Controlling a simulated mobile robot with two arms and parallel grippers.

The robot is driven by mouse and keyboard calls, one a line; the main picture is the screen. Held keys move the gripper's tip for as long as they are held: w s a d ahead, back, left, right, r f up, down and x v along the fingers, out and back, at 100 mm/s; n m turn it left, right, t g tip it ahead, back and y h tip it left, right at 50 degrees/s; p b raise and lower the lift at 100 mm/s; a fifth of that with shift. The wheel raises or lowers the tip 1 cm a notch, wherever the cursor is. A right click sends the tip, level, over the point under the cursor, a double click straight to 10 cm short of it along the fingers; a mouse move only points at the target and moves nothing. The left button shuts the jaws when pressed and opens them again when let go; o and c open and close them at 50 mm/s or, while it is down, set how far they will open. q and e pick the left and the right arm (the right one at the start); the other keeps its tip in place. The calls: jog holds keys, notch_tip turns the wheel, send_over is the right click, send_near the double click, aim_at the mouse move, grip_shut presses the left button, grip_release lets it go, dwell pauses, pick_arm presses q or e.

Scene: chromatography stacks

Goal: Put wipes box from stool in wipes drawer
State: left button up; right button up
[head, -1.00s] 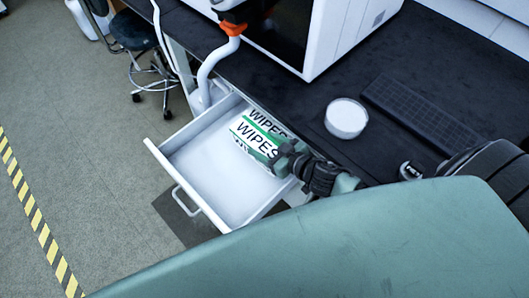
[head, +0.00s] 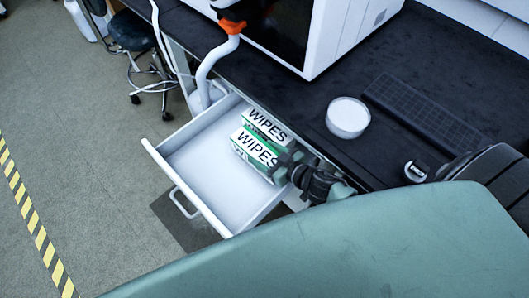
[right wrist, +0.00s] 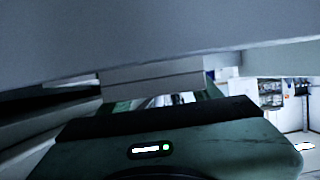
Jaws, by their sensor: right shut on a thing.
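The open white drawer (head: 221,220) juts out from under the black bench. Two white and green boxes marked WIPES show at its back right. The nearer wipes box (head: 254,150) is held by my right gripper (head: 284,166), which is shut on its right end. The box is inside the drawer's outline; I cannot tell whether it touches the drawer floor. The other wipes box (head: 266,124) is just behind it, at the drawer's back. My left gripper is not in view.
The drawer's front and left floor is bare. On the black bench (head: 300,105) are a round white dish (head: 347,117), a dark keyboard (head: 424,115) and a white machine (head: 340,40). A white hose (head: 208,70) hangs by the drawer's back left corner.

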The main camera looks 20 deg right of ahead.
jog(key=o, duration=1.5)
jog(key=shift+r, duration=0.2)
jog(key=shift+r+p, duration=0.5)
jog(key=shift+p, duration=0.1)
jog(key=v, duration=1.2)
jog(key=shift+f, duration=0.1)
